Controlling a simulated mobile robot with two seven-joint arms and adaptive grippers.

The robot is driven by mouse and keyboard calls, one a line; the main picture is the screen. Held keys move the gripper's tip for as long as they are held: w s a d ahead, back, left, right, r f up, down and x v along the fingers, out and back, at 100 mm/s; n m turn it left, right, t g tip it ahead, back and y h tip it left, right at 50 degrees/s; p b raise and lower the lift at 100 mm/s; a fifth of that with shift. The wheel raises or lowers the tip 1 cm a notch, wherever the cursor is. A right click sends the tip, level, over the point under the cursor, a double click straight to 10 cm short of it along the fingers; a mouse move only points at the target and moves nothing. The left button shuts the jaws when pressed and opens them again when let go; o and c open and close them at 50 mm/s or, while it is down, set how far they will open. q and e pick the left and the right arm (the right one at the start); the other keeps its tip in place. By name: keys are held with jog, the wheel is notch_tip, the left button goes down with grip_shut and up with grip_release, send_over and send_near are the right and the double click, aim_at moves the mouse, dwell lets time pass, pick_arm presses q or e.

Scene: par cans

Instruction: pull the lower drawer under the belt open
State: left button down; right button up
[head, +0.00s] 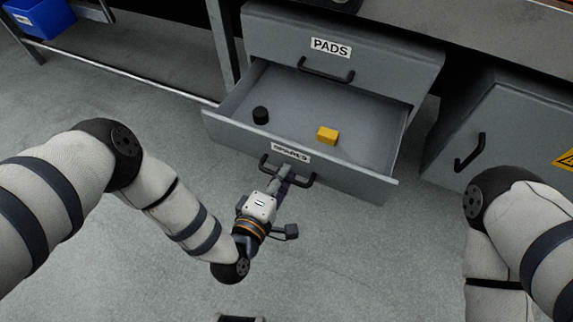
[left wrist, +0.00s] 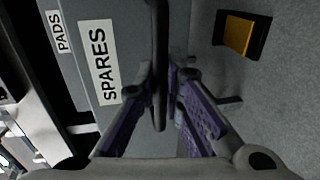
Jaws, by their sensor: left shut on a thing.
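The lower drawer (head: 293,160), labelled SPARES, stands well out from the cabinet, with its inside showing. Its dark bar handle (head: 304,183) is on the front face. My left gripper (head: 284,174) is at the middle of this handle and shut on it. In the left wrist view the handle (left wrist: 160,40) runs between the purple-padded fingers of my left gripper (left wrist: 160,108), beside the SPARES label (left wrist: 97,62). My right arm shows at the right of the head view, but its gripper is out of the picture.
A black cylinder (head: 261,115) and a yellow block (head: 328,135) lie in the open drawer. The PADS drawer (head: 380,68) above is shut. A cabinet door (head: 515,130) with a handle stands at the right. A blue bin (head: 38,18) sits at the far left.

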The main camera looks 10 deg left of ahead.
dwell(0.3)
pick_arm(q)
jog(key=c, duration=1.7)
grip_release()
jog(key=shift+s, duration=0.1)
jog(key=v, duration=1.2)
